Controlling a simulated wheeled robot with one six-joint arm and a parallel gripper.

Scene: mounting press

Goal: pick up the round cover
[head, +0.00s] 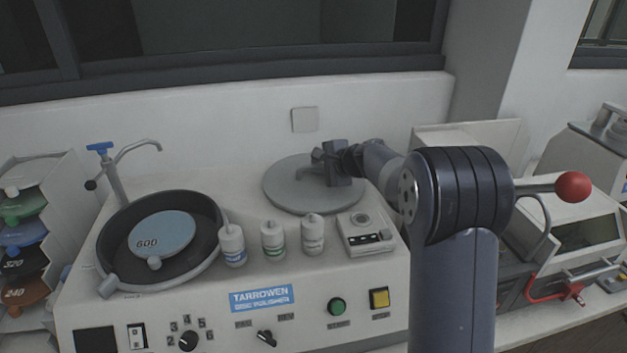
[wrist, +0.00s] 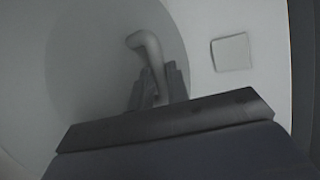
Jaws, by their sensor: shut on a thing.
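The round cover (head: 285,195) is a flat grey disc at the back right of the polisher top in the head view. It has a bent grey handle at its middle. The cover also fills the left of the wrist view (wrist: 85,75), where its handle (wrist: 146,48) rises between the jaws. My gripper (head: 318,163) is over the right part of the cover. In the wrist view my gripper (wrist: 158,88) is shut on the handle. Whether the cover touches the polisher top is hard to tell.
The polisher (head: 190,318) has a black bowl (head: 205,212) with a blue 600 disc (head: 172,228) at left. Several white bottles (head: 272,240) and a small device (head: 366,236) stand in front of the cover. A wall plate (head: 304,120) is behind. A red-knobbed lever (head: 572,186) is at right.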

